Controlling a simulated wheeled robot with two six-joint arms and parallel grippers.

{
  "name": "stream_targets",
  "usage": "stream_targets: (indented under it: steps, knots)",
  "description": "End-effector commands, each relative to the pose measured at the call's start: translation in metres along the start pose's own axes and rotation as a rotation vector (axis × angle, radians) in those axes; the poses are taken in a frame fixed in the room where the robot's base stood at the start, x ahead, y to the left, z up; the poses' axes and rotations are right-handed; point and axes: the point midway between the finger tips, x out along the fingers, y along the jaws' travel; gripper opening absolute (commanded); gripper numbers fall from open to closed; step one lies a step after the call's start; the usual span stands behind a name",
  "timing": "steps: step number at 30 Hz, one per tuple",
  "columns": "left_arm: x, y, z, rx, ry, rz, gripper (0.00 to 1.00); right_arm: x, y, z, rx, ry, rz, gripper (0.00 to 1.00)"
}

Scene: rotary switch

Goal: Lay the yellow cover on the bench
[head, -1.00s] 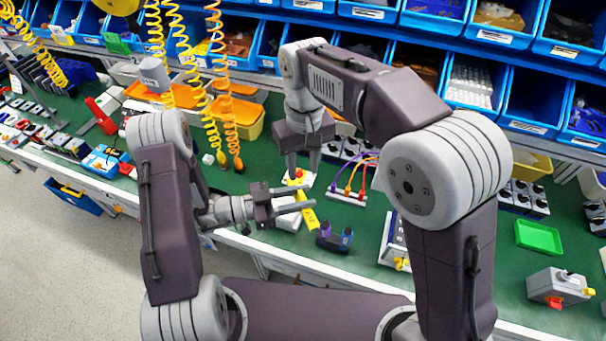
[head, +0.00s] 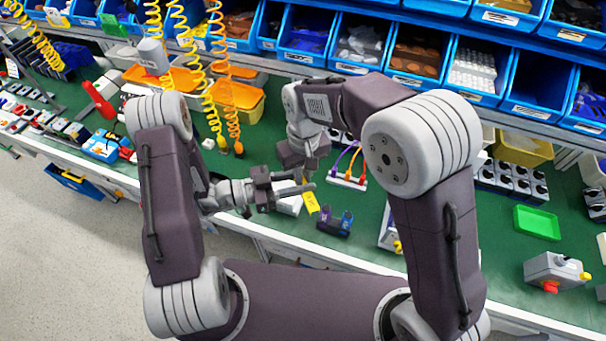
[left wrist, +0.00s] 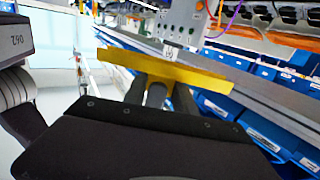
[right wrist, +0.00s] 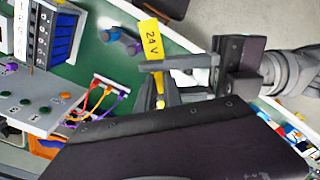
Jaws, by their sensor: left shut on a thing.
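The yellow cover (head: 311,202) is a narrow strip marked "24 V" in the right wrist view (right wrist: 152,40). My left gripper (head: 292,192) is shut on it and holds it near the bench's front edge; the left wrist view shows the yellow piece (left wrist: 165,68) across the fingertips. My right gripper (head: 303,175) points down just behind the left one. Its fingers (right wrist: 158,92) look apart with nothing clearly held; a small yellow part shows between them. A white block (head: 289,205) is partly hidden under my left fingers. The green bench (head: 370,240) has bare surface to the right.
A purple-and-blue connector block (head: 335,223) stands just right of the cover. A white strip with coloured leads (head: 347,180) lies behind it. A grey box with red and yellow knobs (head: 555,272) and a green tray (head: 537,222) are at right. Yellow coiled hoses (head: 205,90) hang behind.

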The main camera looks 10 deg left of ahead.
Motion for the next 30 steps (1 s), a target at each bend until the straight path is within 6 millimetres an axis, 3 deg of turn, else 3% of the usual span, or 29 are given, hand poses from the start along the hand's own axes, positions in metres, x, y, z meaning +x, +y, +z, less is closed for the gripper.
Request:
stream_targets:
  steps: [2, 3, 6, 16, 24, 30]
  knots:
    - [0.000, 0.000, 0.000, 0.000, 0.000, 0.000, 0.00, 0.000, 0.001, 0.000, -0.001, 0.000, 0.001, 0.00]
    - [0.000, 0.000, 0.000, 0.000, 0.000, 0.000, 0.35, 0.000, 0.001, 0.000, -0.001, 0.000, 0.001, 0.00]
    - [0.000, 0.000, 0.000, 0.000, 0.000, 0.000, 0.58, 0.000, 0.001, 0.000, -0.001, 0.000, 0.001, 0.00]
    - [-0.004, -0.001, 0.000, 0.000, 0.000, -0.002, 0.58, 0.000, 0.001, 0.000, 0.000, 0.000, 0.001, 0.00]
    - [-0.055, -0.001, 0.000, 0.001, 0.000, -0.007, 0.58, 0.000, 0.000, 0.000, 0.000, 0.000, 0.001, 0.00]
    - [-0.075, 0.000, 0.001, 0.002, 0.000, -0.002, 0.58, 0.000, 0.001, 0.000, 0.000, 0.000, 0.001, 0.00]
